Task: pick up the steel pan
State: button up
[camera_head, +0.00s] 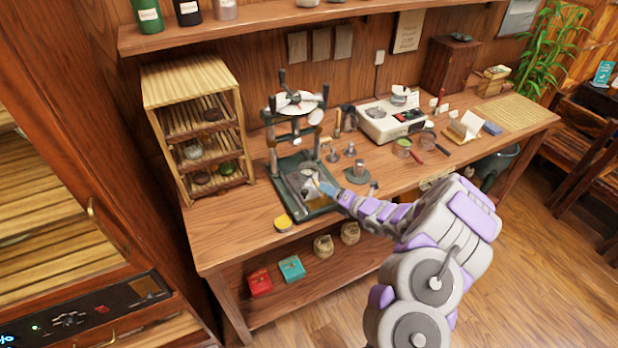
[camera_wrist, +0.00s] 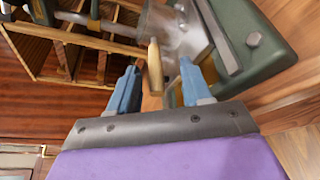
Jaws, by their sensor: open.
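A shiny steel vessel (camera_wrist: 182,32) with a tan, stubby handle (camera_wrist: 154,68) shows in the wrist view; I take it for the steel pan. In the head view the steel pan (camera_head: 309,184) sits on the base of the green press (camera_head: 280,188), partly hard to make out. My gripper (camera_wrist: 159,70) is open. Its two blue fingers stand on either side of the handle in the wrist view, with a gap on both sides. The depth between fingertips and handle is hard to tell. In the head view my gripper (camera_head: 327,188) is at the press base's right side.
The press's uprights and top dial (camera_head: 297,101) rise behind the pan. A wooden rack (camera_head: 195,125) stands to the left, and a yellow-topped tin (camera_head: 283,222) lies at the front.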

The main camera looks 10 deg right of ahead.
aim_at(318, 184)
jog(key=shift+b+x, duration=0.75)
jog(key=shift+x, duration=1.95)
jog(key=shift+s+a+r, duration=0.1)
jog(key=shift+a+r, duration=0.1)
jog(key=shift+c, duration=0.4)
grip_shut()
